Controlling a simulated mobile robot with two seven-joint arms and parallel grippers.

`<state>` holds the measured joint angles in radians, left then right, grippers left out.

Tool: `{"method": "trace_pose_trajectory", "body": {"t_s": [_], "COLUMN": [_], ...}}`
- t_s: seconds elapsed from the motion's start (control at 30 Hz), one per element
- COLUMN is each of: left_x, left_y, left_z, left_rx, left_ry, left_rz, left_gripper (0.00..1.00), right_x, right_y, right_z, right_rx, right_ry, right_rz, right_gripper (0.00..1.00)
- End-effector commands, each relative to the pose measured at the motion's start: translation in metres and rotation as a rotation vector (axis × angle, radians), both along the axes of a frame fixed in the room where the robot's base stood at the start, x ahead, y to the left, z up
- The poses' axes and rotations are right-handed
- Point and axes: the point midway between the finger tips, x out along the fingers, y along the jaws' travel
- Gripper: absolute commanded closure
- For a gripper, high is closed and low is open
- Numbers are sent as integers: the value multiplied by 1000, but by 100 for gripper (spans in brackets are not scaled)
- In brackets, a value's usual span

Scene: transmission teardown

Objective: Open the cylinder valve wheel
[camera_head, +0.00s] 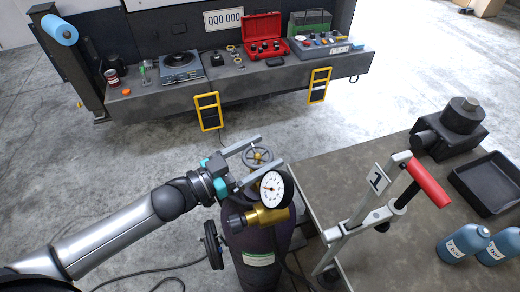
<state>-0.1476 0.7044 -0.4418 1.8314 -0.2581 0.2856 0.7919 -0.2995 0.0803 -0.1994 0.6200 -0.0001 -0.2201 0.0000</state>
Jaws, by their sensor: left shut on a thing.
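The dark cylinder (258,245) stands upright at the lower middle with a white and green label. Its small round valve wheel (257,155) sits on top, above the brass valve. My left gripper (270,151) reaches in from the left and is shut on the valve wheel, with one finger on the far side and one on the near side. A round pressure gauge (271,190) and a brass regulator (266,216) are just in front of the wheel and hide part of the valve. My right gripper is not in view.
A table (350,165) on the right holds a red-handled stand (429,182), a dark machine part (450,130), a black tray (485,183) and blue bottles (463,243). Behind is a grey ledge (150,104) with a red case (264,36). Hoses lie on the floor around the cylinder.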

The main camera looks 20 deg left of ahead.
Motion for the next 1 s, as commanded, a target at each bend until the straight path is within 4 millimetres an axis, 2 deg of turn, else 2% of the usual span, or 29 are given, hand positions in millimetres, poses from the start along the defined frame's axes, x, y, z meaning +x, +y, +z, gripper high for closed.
{"method": "trace_pose_trajectory", "body": {"t_s": [0.17, 0.2, 0.3, 0.77, 1.0], "left_x": [0, 0, 0, 0, 1], "left_y": [0, 0, 0, 0, 0], "left_z": [1, 1, 1, 0, -2], "left_rx": [-2, -2, -1, 0, 5], "left_ry": [-4, -4, -3, -3, -10], "left_rz": [-2, -2, -2, -13, -119], "left_gripper": [69, 10, 0, 0, 0], "right_x": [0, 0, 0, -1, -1], "right_y": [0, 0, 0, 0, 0], "right_z": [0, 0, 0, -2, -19], "right_rx": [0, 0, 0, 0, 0], "right_ry": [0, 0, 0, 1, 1], "right_rz": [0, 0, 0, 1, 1], "right_gripper": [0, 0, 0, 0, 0]}}
